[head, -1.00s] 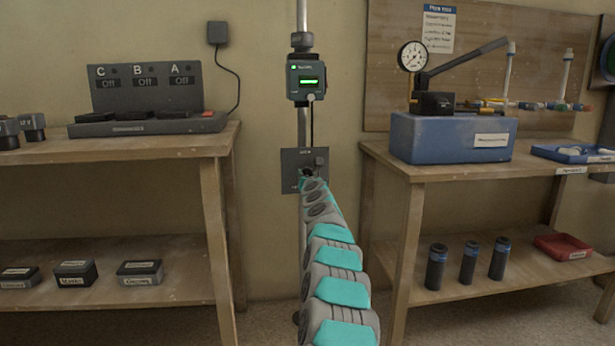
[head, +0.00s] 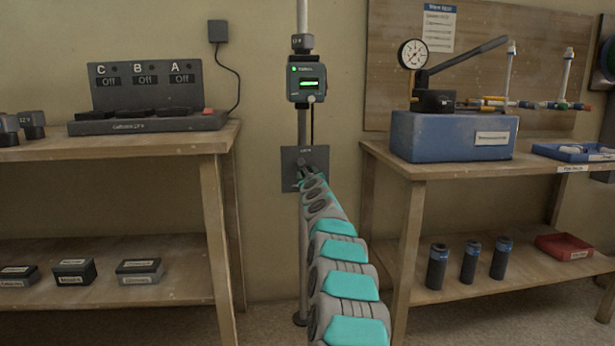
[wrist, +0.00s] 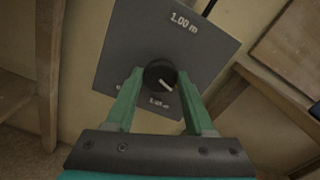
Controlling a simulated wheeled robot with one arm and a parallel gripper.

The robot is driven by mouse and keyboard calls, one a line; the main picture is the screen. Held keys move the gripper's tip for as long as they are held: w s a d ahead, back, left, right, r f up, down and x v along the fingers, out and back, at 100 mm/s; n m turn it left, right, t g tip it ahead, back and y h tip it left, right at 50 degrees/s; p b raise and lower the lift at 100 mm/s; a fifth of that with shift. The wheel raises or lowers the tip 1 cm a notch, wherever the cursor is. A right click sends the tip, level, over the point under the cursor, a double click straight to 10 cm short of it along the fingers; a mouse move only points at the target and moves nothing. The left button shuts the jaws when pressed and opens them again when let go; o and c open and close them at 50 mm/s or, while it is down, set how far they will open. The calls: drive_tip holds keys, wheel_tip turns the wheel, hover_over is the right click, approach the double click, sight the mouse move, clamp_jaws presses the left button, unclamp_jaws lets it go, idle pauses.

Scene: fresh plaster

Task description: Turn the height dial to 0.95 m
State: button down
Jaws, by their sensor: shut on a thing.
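The height dial is a round dark knob (wrist: 160,74) with a pale pointer mark, on a square grey plate (wrist: 190,40) that looks tilted in the wrist view. The plate reads "1.00 m" near its upper corner; a smaller label below the knob is too small to read surely. My gripper (wrist: 159,82) has its two green fingers shut on the knob, one on each side. The pointer mark points to the lower right in the wrist view. In the head view the plate (head: 292,160) sits on the pole, and my arm hides much of it and the knob.
A metal pole (head: 303,120) carries a device with a lit green display (head: 312,84) above the plate. A left bench (head: 150,146) holds a charger (head: 150,122); a right bench (head: 440,170) holds a blue pump box (head: 455,135). Open wall lies between the benches.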

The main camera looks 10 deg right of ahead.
drive_tip(key=m, duration=2)
drive_tip(key=shift+d+f+b, duration=0.15)
drive_tip(key=shift+f+b, duration=0.05)
drive_tip(key=shift+b, duration=0.2)
idle(2.6)
idle(0.4)
